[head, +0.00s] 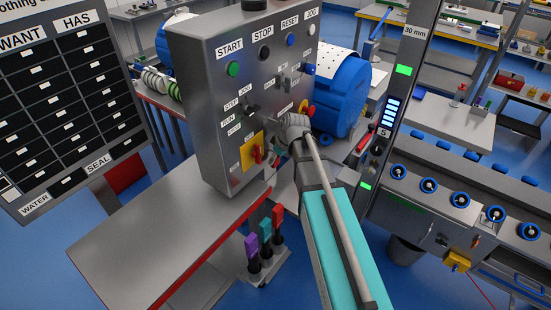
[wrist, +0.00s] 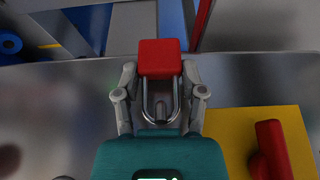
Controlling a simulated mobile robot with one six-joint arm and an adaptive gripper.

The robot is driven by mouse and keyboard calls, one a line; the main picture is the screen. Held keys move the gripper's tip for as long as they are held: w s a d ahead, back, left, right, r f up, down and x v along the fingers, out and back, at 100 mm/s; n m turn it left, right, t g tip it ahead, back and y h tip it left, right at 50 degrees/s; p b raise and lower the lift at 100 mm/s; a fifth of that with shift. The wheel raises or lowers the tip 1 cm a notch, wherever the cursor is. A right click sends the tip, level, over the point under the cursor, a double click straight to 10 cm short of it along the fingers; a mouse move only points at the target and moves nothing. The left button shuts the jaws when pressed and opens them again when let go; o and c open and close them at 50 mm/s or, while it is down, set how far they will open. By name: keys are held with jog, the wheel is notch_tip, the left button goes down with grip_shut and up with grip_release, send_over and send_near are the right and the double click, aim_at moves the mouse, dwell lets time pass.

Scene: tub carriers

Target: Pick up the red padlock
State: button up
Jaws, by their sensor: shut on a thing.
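In the wrist view the red padlock (wrist: 160,58) is held between the two fingers of my gripper (wrist: 160,75). Its red body is at the fingertips, and its silver shackle points back towards the teal palm. A red switch handle (wrist: 272,150) on a yellow plate (wrist: 232,125) is to the right of the gripper, on the grey panel. In the head view my arm reaches to the front of the control panel (head: 205,100), near the yellow plate (head: 244,158). The padlock and fingertips are too small and covered to make out clearly there.
A grey bench (head: 150,245) with a red edge lies below the panel. A stand holds several coloured-handled tools (head: 265,240) beside the bench. A blue drum (head: 340,95) is behind the panel. A grey machine column (head: 400,100) and a conveyor with blue rings (head: 460,200) stand at the right.

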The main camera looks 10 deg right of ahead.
jog(key=s+d+r+p, duration=0.7)
jog(key=s+d+r, duration=0.1)
jog(key=s+d, duration=0.1)
jog(key=shift+s+d+p, duration=0.15)
jog(key=shift+s+p, duration=0.2)
jog(key=shift+s, duration=0.3)
dwell(0.5)
jog(key=shift+f+b, duration=0.6)
jog(key=shift+f, duration=0.05)
jog(key=shift+d, duration=0.1)
